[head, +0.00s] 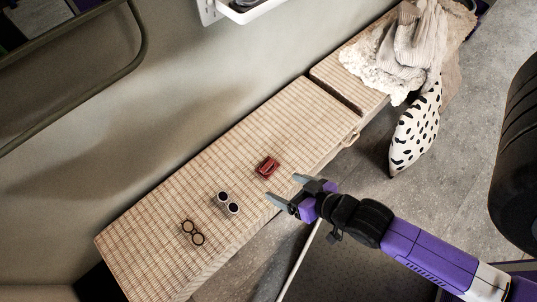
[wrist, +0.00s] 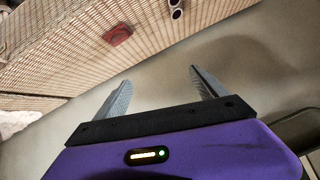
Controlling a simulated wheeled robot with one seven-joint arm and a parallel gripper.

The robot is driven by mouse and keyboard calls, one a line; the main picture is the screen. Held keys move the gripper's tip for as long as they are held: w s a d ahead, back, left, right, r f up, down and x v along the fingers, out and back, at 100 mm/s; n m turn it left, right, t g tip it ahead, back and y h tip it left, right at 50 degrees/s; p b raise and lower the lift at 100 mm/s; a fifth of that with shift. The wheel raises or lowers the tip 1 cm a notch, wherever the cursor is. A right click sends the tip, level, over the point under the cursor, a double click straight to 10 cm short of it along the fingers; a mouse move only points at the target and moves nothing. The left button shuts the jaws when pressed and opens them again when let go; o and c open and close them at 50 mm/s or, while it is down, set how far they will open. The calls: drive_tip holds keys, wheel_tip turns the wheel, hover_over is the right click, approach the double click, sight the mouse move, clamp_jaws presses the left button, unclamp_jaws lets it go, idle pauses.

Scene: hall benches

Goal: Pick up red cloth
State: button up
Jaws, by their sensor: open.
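The red cloth (head: 267,167) is a small dark red folded piece lying on the woven bench top (head: 215,158), near its front edge. In the wrist view the red cloth (wrist: 118,34) shows at the upper left, beyond the fingertips. My gripper (head: 285,190) is open and empty, just to the lower right of the cloth in the head view and apart from it. Both fingers of my gripper (wrist: 160,78) show spread in the wrist view, with nothing between them.
White sunglasses (head: 227,203) and dark round glasses (head: 192,232) lie on the bench left of the cloth. A pale knitted garment (head: 410,45) and a spotted cushion (head: 416,128) are at the bench's far right end. A wall (head: 120,130) runs behind. The bench right of the cloth is clear.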

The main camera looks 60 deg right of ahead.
drive_tip(key=w+d+f+m+g+b, duration=0.1)
drive_tip(key=w+d+f+m+g, duration=0.2)
drive_tip(key=f, duration=0.4)
drive_tip(key=w+d+f+m+g+b, duration=0.1)
drive_tip(key=w+d+f+m+g, duration=0.1)
drive_tip(key=w+d+f+m, duration=0.3)
drive_tip(key=m+g+y+b, duration=0.1)
drive_tip(key=m+g+b, duration=0.1)
drive_tip(key=m+g, duration=0.3)
hover_over(267, 165)
drive_tip(key=s, duration=0.1)
drive_tip(key=shift+m+t, duration=0.3)
drive_tip(key=f, duration=0.4)
drive_tip(key=shift+s+a+f, duration=0.1)
drive_tip(key=shift+s+f, duration=0.1)
drive_tip(key=shift+w+r+m+y, duration=0.25)
drive_tip(key=shift+w+m+y, duration=0.1)
drive_tip(key=shift+m, duration=0.15)
drive_tip(key=shift+g, duration=0.4)
drive_tip(key=shift+w+f+b, duration=0.15)
drive_tip(key=shift+f+b, duration=0.4)
drive_tip(key=shift+f, duration=1.35)
drive_tip(key=shift+w+f+b, duration=0.1)
drive_tip(key=shift+f+b, duration=0.4)
drive_tip(key=shift+f, duration=1.4)
drive_tip(key=c, duration=1.4)
